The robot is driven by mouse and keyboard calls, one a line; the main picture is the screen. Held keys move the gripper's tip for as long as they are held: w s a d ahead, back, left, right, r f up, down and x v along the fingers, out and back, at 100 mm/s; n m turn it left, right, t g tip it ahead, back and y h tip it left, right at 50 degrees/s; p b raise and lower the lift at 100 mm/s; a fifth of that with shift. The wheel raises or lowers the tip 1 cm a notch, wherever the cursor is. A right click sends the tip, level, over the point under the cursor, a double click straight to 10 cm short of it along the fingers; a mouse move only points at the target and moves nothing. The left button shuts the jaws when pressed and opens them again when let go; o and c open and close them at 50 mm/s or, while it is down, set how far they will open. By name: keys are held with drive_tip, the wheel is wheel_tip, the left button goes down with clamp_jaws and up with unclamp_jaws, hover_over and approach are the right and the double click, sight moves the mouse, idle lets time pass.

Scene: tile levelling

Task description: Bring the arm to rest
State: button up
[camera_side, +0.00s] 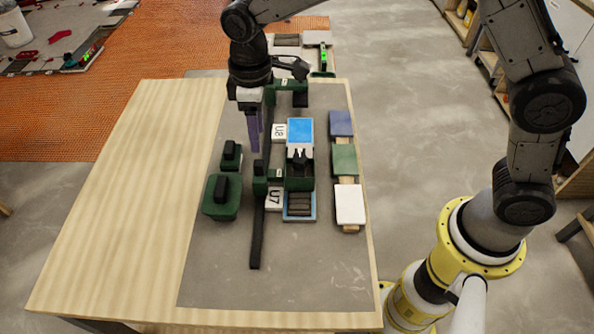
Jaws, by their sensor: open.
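My gripper (252,140) points down with its purple-grey fingers above the grey mat (220,270), near the upper end of a long black bar (256,240). Its jaws are open, and I see nothing held between them. The forearm and wrist reach in from the top of the picture. Whether the fingertips touch anything below cannot be told from this angle.
Two green blocks with black handles (222,200) (231,155) stand left of the bar. Right of it are a bright blue tile (300,131), a green fixture (300,183), and blue, green and white tiles (349,204). The wooden table's left side (120,210) is clear.

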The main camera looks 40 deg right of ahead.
drive_tip(key=s+d+r+m+t, duration=0.2)
drive_tip(key=s+d+r, duration=0.3)
drive_tip(key=d+r, duration=0.25)
drive_tip(key=s+d+r+m+t, duration=0.2)
drive_tip(key=s+d+r, duration=0.3)
drive_tip(key=d+r, duration=0.3)
drive_tip(key=s+d+f+m, duration=0.2)
drive_tip(key=s, duration=0.6)
drive_tip(key=s+d+f+m+t, duration=0.1)
drive_tip(key=s+d+f+m, duration=0.1)
drive_tip(key=s, duration=0.6)
drive_tip(key=shift+f+m, duration=0.4)
drive_tip(key=shift+f, duration=0.05)
